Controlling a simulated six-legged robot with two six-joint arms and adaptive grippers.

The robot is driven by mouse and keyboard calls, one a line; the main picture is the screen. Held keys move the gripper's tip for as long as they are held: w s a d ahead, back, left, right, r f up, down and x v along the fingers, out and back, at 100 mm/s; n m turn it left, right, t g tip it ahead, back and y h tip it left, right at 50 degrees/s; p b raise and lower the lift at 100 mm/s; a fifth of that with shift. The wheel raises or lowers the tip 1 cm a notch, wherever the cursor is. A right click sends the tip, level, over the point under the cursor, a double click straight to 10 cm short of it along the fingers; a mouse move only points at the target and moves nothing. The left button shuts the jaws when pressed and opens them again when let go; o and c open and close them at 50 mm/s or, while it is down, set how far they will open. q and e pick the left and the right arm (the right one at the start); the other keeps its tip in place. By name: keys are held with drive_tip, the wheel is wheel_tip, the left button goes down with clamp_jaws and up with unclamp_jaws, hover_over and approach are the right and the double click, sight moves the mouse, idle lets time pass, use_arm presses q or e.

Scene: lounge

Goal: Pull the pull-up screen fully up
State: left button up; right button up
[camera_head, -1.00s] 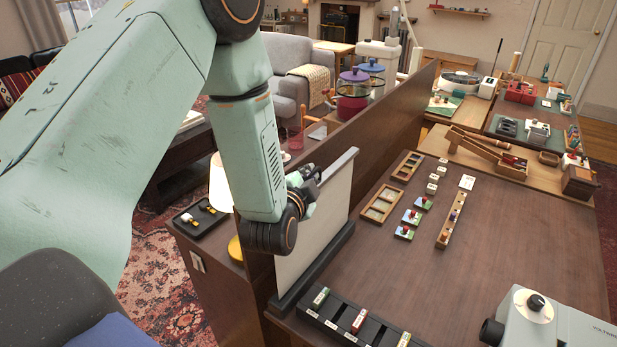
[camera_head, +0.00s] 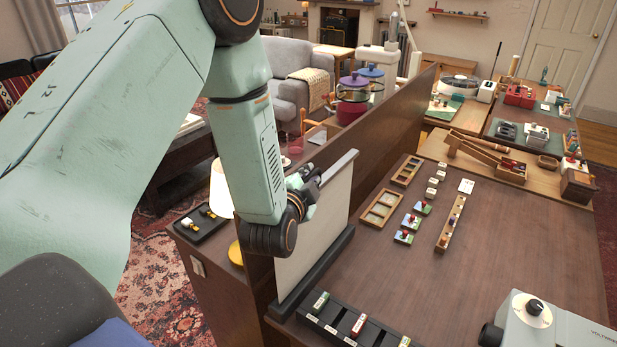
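The pull-up screen (camera_head: 318,228) stands raised on the dark table, a pale sheet between a long dark base (camera_head: 338,250) and a grey top bar (camera_head: 343,164). My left gripper (camera_head: 308,180) is at the middle of the top bar and appears shut on it; its fingertips are small and partly hidden. My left wrist and forearm cover the left part of the bar and the sheet's upper left. My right gripper is not in view.
A wooden partition (camera_head: 395,120) runs close behind the screen. A black tray with several labelled blocks (camera_head: 330,322) lies before the base. A pale green projector-like device (camera_head: 550,325) stands at bottom right. Small trays and cards lie farther back; the table's middle is clear.

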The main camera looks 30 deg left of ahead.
use_arm(q)
drive_tip(key=v, duration=0.7)
drive_tip(key=shift+s, duration=0.2)
drive_tip(key=shift+s+d, duration=0.1)
drive_tip(key=shift+d, duration=0.05)
idle(0.4)
